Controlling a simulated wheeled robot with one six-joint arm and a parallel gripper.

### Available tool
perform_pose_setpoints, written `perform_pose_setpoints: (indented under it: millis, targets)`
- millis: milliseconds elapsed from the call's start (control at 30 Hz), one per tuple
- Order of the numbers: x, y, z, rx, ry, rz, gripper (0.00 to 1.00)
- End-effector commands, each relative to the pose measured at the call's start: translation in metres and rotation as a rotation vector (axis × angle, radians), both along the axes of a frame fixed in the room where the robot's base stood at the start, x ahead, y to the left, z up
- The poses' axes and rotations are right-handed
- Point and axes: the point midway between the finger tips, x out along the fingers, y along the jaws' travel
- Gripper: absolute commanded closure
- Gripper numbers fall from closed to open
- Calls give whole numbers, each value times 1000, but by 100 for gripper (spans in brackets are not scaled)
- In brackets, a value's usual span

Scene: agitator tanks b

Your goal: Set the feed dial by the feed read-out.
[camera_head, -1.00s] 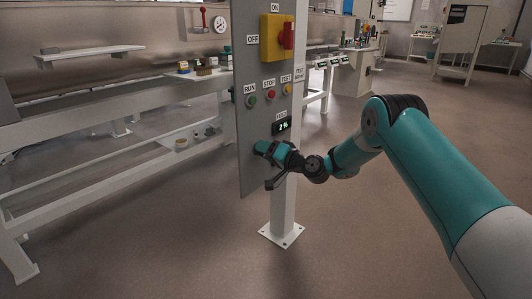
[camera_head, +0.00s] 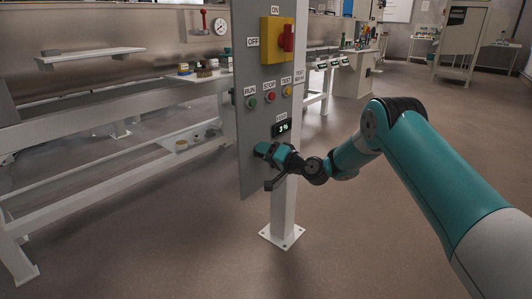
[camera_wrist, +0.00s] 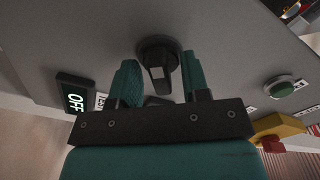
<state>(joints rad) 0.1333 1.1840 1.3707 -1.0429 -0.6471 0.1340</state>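The feed dial is a black round knob (camera_wrist: 158,58) with a raised grip bar, on the grey panel. In the head view it is hidden behind my gripper (camera_head: 270,153). In the wrist view the two teal fingers of my gripper (camera_wrist: 161,78) stand apart, one on each side of the dial. Gaps show between the fingers and the grip bar; I see no clear contact. The feed read-out (camera_head: 282,129) sits just above the gripper and seems to show 3% in green. In the wrist view the lit read-out (camera_wrist: 75,95) looks like OFF, tilted.
Above the read-out are the green RUN button (camera_head: 252,102), red STOP button (camera_head: 270,97) and yellow TEST button (camera_head: 287,91). A red switch on a yellow plate (camera_head: 268,52) is higher up. A white post (camera_head: 284,215) carries the panel.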

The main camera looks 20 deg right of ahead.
Motion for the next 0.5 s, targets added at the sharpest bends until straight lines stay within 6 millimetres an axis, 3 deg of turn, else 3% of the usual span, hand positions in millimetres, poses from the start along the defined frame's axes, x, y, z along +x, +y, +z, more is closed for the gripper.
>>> perform_pose_setpoints:
  millis: [267,500]
  targets:
    - [-4,-3,1,-2,1,0,57]
    - [-40,-31,1,2,7,-3,57]
